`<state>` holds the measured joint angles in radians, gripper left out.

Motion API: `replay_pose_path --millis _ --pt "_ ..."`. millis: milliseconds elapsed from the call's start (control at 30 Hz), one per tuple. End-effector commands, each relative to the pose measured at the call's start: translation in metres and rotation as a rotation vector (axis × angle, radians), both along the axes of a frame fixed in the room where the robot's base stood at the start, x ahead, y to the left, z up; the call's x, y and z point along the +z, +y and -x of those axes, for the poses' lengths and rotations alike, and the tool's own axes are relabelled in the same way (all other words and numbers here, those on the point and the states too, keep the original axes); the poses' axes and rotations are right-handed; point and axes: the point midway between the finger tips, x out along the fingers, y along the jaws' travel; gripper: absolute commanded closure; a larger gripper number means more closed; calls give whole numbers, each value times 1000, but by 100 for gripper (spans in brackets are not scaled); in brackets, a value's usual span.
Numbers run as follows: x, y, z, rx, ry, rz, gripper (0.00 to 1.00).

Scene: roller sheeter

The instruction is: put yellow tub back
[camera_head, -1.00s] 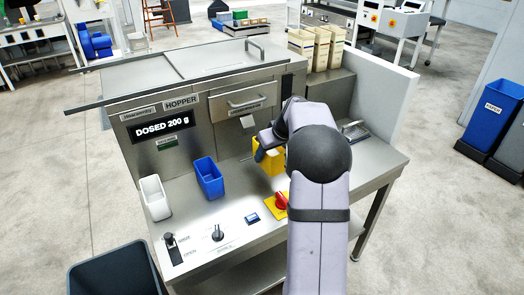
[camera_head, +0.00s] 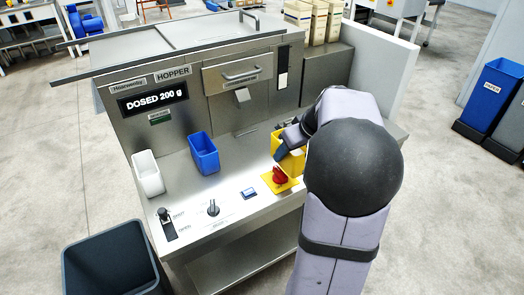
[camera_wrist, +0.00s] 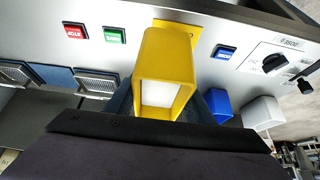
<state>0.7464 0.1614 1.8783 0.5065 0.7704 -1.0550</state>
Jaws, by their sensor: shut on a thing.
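The yellow tub (camera_head: 291,161) is at the right part of the steel worktop, behind the red knob on its yellow plate (camera_head: 279,179). My gripper (camera_head: 284,149) is shut on it; my arm covers part of it. In the wrist view the yellow tub (camera_wrist: 180,45) shows its open mouth and a pale inside; I cannot tell whether that is contents or the bottom. My gripper's dark fingers (camera_wrist: 160,108) lie on either side of it. I cannot tell whether the tub touches the worktop.
A blue tub (camera_head: 204,153) and a white tub (camera_head: 148,173) stand on the worktop to the left. The hopper front with a chute (camera_head: 243,96) rises behind. Levers and buttons line the front edge. A dark bin (camera_head: 112,260) stands at front left.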

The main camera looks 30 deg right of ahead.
Motion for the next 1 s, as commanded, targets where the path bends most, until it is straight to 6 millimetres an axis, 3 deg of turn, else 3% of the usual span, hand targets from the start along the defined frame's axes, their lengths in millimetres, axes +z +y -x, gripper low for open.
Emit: replay_pose_path --millis 233,467,567,800,1000 --pt "10 17 -5 17 -2 2 87" --pt "36 80 -18 47 -2 1 87" --pt "41 107 -37 33 -1 2 87" --pt "36 169 -116 3 -2 5 87" --pt "34 227 -168 -2 -2 4 87"
